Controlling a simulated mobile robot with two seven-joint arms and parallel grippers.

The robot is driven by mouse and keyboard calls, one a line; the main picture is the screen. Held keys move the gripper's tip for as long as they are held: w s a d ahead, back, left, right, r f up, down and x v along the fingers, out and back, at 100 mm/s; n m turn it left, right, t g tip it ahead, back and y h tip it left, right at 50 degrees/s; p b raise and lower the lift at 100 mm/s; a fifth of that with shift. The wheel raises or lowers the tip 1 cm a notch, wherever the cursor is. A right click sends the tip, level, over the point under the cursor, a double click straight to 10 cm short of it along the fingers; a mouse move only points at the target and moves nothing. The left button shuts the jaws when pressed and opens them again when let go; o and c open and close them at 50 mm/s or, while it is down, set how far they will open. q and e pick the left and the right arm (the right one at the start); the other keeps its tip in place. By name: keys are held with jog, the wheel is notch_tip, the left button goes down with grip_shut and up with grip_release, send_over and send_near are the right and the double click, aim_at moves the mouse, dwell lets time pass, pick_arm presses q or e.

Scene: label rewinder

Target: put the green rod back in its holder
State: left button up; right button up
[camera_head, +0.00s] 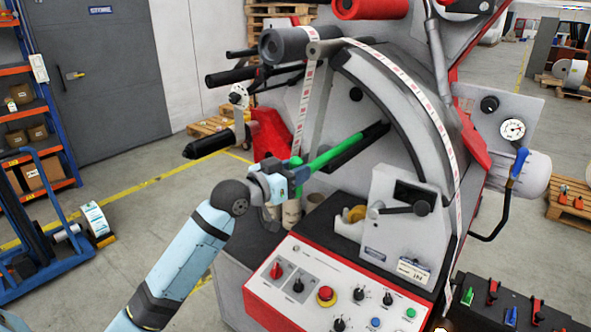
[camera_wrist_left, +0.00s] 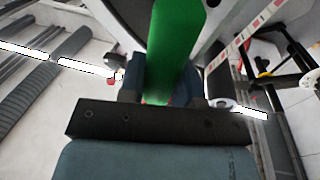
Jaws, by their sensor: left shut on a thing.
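The green rod (camera_head: 335,151) is in my left gripper (camera_head: 293,176) in the head view. It slants up and to the right from the fingers, in front of the machine's grey face and near a dark slot. In the left wrist view the green rod (camera_wrist_left: 172,45) runs up from between the fingers of the left gripper (camera_wrist_left: 165,85), which is shut on it. Pale upright tubes (camera_head: 292,213) stand just below the gripper; I cannot tell whether they are the holder. My right gripper is not in view.
The red-edged control panel (camera_head: 335,290) with knobs and buttons lies in front of the gripper. A grey box with a black lever (camera_head: 405,208) stands right of it. Black and grey rollers (camera_head: 285,45) jut out above.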

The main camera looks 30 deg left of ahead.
pick_arm(q)
jog(key=shift+f, duration=0.15)
jog(key=o, duration=1.1)
jog(key=b+v, duration=0.3)
jog(key=v, duration=1)
jog(key=shift+s+a, duration=0.15)
jog(key=shift+s, duration=0.25)
